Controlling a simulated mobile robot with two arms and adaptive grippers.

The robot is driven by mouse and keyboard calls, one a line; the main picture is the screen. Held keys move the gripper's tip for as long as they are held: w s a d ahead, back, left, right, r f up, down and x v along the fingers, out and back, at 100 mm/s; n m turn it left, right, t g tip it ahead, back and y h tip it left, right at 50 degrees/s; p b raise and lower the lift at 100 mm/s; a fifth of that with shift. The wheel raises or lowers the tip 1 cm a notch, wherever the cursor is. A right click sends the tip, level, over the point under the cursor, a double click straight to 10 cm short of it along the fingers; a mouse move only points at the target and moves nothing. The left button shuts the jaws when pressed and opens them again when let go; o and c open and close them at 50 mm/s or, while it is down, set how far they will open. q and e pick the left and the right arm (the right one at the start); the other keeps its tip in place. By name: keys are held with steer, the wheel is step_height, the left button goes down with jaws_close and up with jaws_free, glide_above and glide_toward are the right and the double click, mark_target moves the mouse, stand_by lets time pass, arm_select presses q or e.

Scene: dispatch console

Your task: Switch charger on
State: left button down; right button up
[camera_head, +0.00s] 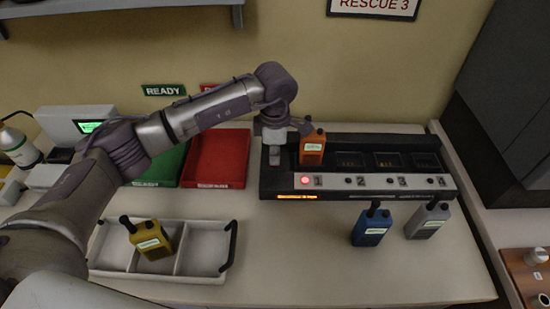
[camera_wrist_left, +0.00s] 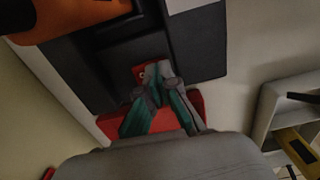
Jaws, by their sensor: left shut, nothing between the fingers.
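The charger (camera_head: 345,182) is a long dark station with numbered slots along the wall side of the table. An orange radio (camera_head: 312,148) stands in slot 1, and a red light (camera_head: 305,180) glows by that number. Orange text shows on the front strip at its left. My left gripper (camera_head: 272,152) points down at the charger's left end. In the left wrist view its shut, empty fingers (camera_wrist_left: 157,70) are at a small red switch (camera_wrist_left: 138,72) on the charger, partly covered by the fingertips. I cannot tell whether they touch. My right gripper is not in view.
A red tray (camera_head: 243,157) and a green tray (camera_head: 160,179) lie left of the charger. A white divided tray (camera_head: 205,226) holds a yellow radio (camera_head: 150,240). A blue radio (camera_head: 371,227) and a grey radio (camera_head: 427,221) stand in front. The table's front middle is clear.

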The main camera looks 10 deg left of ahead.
arm_select(q)
steer(key=shift+r+p, duration=1.3)
steer(key=shift+r, duration=1.95)
